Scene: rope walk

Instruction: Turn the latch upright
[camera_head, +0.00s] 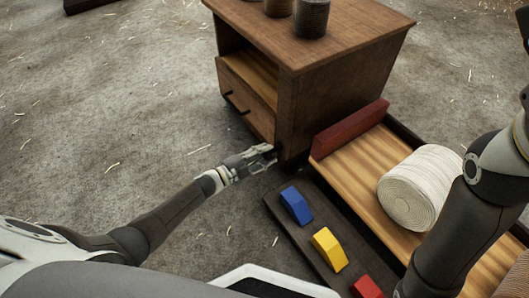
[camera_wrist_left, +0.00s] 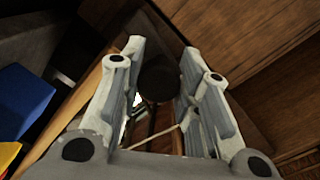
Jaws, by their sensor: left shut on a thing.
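My left gripper (camera_head: 268,152) reaches in from the left to the lower front corner of the wooden cabinet (camera_head: 330,100). Its fingers are shut on a dark, rounded piece, which I take to be the latch (camera_wrist_left: 157,78). In the left wrist view this piece sits between the fingertips of the left gripper (camera_wrist_left: 157,75). The fingers hide part of it, and I cannot tell its angle. My right arm stands at the right of the head view; its gripper is out of view.
A dark board with a blue block (camera_head: 296,205), a yellow block (camera_head: 329,249) and a red block (camera_head: 367,287) lies right of my left gripper. Beyond it, a wooden bed holds a white rope roll (camera_head: 420,187) and a red bar (camera_head: 349,130). Floor at left is clear.

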